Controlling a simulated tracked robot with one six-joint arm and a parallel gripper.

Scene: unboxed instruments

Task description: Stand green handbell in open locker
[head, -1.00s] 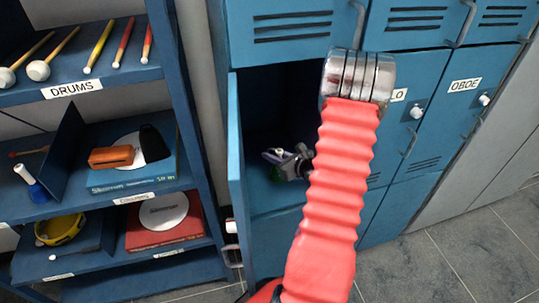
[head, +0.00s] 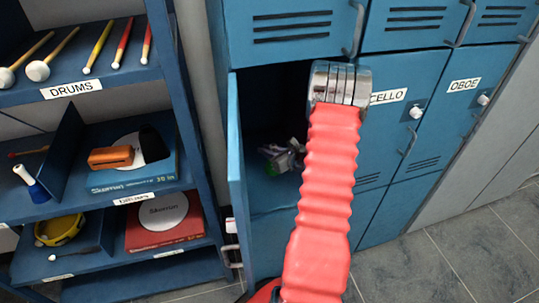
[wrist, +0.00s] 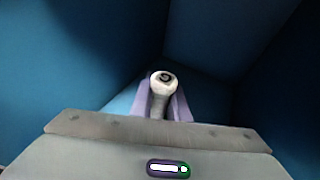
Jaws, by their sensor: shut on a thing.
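The open locker (head: 263,199) has a dark blue inside, and its door (head: 237,150) is swung out on the left. My gripper (head: 273,152) is inside the locker, partly hidden by my red arm. It is shut on the green handbell (head: 284,161), whose green part shows small beside the jaws in the head view. In the wrist view the handbell's white handle (wrist: 162,84) with its round knob sits between the purple fingers of my gripper (wrist: 163,103). The bell's mouth is hidden there. I cannot tell whether the bell touches the locker floor.
Closed lockers labelled CELLO (head: 388,96) and OBOE (head: 464,84) stand to the right. A blue shelf rack (head: 200,160) on the left holds mallets, a wood block, a tambourine and a blue handbell (head: 32,184). Locker walls lie close around my gripper.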

